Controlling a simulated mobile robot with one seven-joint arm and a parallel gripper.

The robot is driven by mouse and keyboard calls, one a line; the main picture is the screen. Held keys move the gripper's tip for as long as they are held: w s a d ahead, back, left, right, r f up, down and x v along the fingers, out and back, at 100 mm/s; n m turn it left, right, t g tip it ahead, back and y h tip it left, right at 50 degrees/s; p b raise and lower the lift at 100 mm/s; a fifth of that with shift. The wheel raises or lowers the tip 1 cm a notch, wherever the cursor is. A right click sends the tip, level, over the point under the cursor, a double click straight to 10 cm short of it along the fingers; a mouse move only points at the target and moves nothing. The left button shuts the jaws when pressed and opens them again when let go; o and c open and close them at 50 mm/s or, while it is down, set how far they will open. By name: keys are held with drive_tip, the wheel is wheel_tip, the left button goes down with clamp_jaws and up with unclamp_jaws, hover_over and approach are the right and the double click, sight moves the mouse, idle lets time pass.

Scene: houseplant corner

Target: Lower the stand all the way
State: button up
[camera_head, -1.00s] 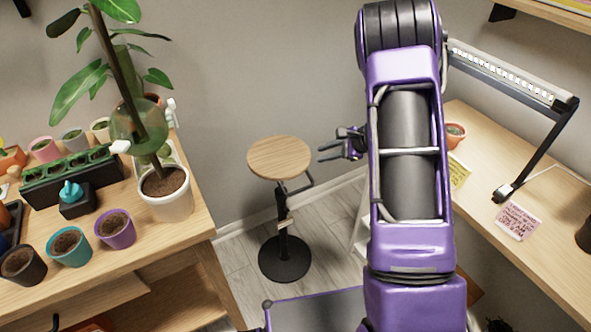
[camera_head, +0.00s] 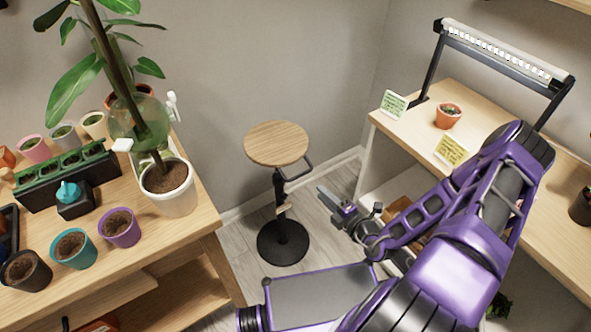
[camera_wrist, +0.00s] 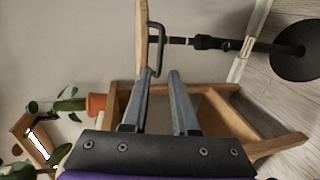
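The stand (camera_head: 277,145) has a round wooden top, a black column and a round black base (camera_head: 283,243) on the floor. In the wrist view the stand lies sideways, with the loop handle (camera_wrist: 156,48) just beyond my fingertips and the column (camera_wrist: 215,43) to the right. My gripper (camera_head: 325,193) is right of the column, below the top's level. In the wrist view my gripper (camera_wrist: 161,75) has its fingers apart with nothing between them.
A wooden table (camera_head: 205,215) with pots, a seed tray and a tall plant (camera_head: 165,180) stands left. A wooden desk (camera_head: 440,110) with a lamp (camera_head: 500,50), cards and a small potted plant (camera_head: 449,116) stands right. Open floor surrounds the stand's base.

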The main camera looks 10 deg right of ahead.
drive_tip(key=b+x, duration=0.1)
drive_tip(key=x, duration=1.4)
drive_tip(key=shift+w+a, duration=0.2)
drive_tip(key=shift+w, duration=0.05)
clamp_jaws()
drive_tip(key=shift+f, duration=0.1)
idle(0.6)
